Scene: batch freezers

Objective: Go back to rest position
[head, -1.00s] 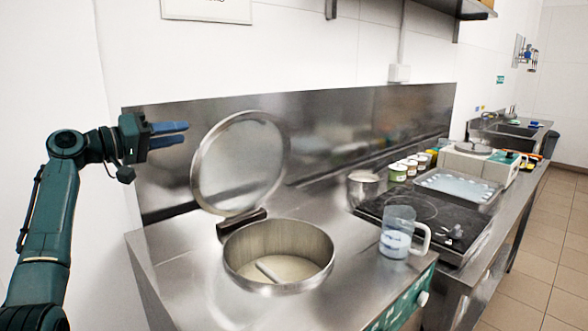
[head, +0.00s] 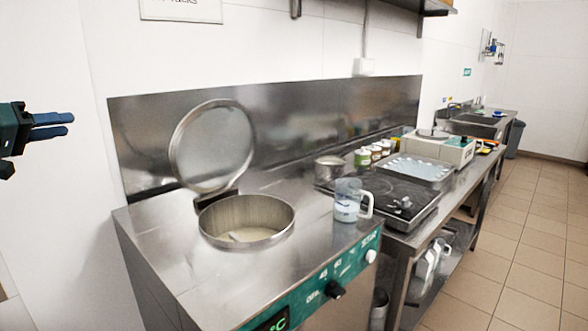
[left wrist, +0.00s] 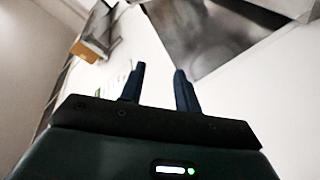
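My left gripper (head: 68,126) is at the far left edge of the head view, in front of the white wall, with its two blue fingers pointing right. In the left wrist view its fingers (left wrist: 160,85) stand apart with nothing between them. The gripper is clear of the batch freezer (head: 185,245), to its left and touching nothing. The freezer's round lid (head: 212,148) stands raised above its open tub (head: 246,220), which holds a pale mix and part of a paddle. My right gripper is in neither view.
A measuring jug (head: 347,203) with pale liquid stands on the freezer's right side. Beyond are a cooktop (head: 385,197), a metal pot (head: 329,168), several small tubs, a metal tray (head: 414,168) and a sink (head: 473,120). The tiled floor (head: 510,225) at right is clear.

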